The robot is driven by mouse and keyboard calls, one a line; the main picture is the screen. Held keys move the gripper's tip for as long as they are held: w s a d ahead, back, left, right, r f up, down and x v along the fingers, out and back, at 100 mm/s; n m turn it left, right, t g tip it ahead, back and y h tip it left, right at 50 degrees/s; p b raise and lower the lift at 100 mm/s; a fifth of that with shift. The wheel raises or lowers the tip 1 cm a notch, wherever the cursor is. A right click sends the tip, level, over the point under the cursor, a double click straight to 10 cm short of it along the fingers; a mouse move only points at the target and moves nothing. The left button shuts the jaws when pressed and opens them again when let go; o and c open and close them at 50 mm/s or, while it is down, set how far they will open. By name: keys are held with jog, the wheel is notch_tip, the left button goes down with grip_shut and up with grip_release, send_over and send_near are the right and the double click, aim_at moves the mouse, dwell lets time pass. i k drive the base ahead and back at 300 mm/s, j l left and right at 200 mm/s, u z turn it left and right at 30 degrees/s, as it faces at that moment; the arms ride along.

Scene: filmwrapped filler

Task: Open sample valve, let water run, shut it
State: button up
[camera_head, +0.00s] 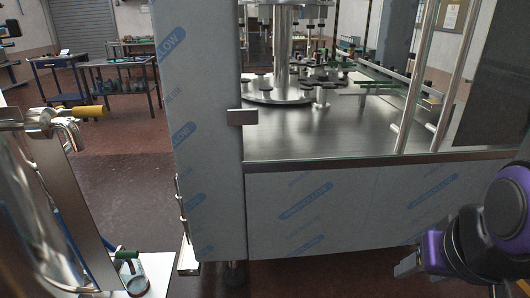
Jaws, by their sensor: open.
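Whether water runs there is too small to tell. Higher on the left, a yellow handle (88,112) sticks out to the right from a shiny metal fitting (45,122). Which of the two is the sample valve is not marked. My purple and black arm enters at the lower right. My gripper (407,265) is its pale grey end, open, in front of the filler's panel, far from both handles. Its fingers are hard to make out.
The film-wrapped filler machine (300,212) fills the middle, with a steel deck (340,130) and upright rails. Its tall left panel (205,120) stands between my gripper and the handles. Reddish floor (120,190) is open at left. Workbenches (120,85) stand behind.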

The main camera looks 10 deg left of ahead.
aim_at(118, 254)
jog(key=i+u, duration=0.3)
jog(key=i, duration=0.2)
jog(key=i+u, duration=0.3)
jog(key=i, duration=0.25)
jog(key=i+z, duration=0.15)
jog(key=z, duration=0.25)
jog(key=i+z, duration=0.2)
jog(key=z, duration=6.85)
jog(key=j+z, duration=0.1)
jog(key=z, duration=0.35)
jog(key=j+z, duration=0.1)
jog(key=z, duration=0.35)
jog(key=j+z, duration=0.1)
jog(key=z, duration=0.35)
jog(key=i+j, duration=0.05)
